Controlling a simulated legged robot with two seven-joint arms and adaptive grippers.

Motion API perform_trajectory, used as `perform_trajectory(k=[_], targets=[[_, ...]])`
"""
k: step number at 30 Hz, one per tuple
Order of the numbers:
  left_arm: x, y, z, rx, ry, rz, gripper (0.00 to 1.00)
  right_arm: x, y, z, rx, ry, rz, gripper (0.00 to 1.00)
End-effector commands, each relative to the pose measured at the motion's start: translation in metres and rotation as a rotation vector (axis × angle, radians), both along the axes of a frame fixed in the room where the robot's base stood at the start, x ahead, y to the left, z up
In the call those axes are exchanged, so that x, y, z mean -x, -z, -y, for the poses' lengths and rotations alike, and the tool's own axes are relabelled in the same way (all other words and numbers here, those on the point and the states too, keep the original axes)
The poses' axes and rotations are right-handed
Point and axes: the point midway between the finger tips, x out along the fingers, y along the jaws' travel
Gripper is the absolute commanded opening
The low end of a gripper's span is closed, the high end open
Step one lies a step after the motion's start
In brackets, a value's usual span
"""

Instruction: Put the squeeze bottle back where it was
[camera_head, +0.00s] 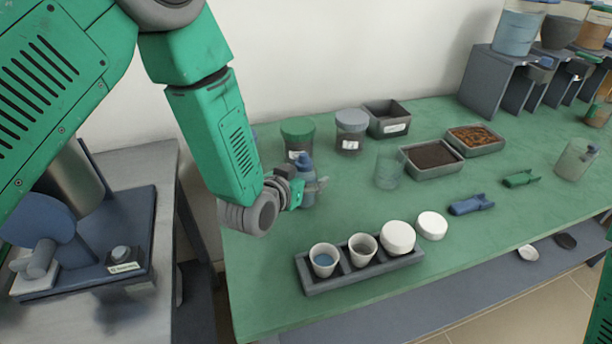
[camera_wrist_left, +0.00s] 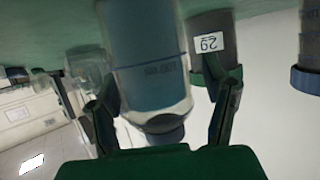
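The squeeze bottle (camera_head: 306,169), translucent with blue contents and a blue cap, is upright at the left part of the green table. My left gripper (camera_head: 312,191) is at it, with the fingers at the bottle's height. In the left wrist view, which is upside down, the bottle (camera_wrist_left: 150,65) lies between the two fingers of the left gripper (camera_wrist_left: 165,105). The fingers are spread, and a gap shows between the bottle and the right-hand finger. The bottle's base is cut off there. My right gripper is out of view.
Green-lidded (camera_head: 298,138) and grey-lidded (camera_head: 351,130) jars stand behind the bottle. A clear beaker (camera_head: 389,170) is to its right. A dark rack (camera_head: 318,286) with white cups is in front. Green table (camera_head: 262,275) is bare between rack and gripper.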

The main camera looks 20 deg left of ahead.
Motion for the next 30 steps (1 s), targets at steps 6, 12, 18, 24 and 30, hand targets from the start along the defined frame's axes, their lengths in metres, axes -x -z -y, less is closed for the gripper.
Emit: perform_trajectory(k=[6, 12, 18, 24, 30], targets=[[0.000, -0.001, 0.001, -0.001, 0.000, 0.000, 0.68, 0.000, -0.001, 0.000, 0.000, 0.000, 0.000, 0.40], [0.015, -0.010, -0.002, -0.001, 0.000, -0.003, 0.68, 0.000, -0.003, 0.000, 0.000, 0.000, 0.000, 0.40], [0.055, -0.026, -0.010, -0.002, 0.001, -0.003, 0.68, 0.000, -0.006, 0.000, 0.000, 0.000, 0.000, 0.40], [0.089, -0.040, -0.016, -0.001, 0.000, -0.002, 0.68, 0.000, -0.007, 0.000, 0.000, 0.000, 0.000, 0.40], [0.107, -0.047, -0.020, -0.001, 0.000, -0.001, 0.68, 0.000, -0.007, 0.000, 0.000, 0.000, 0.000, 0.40]])
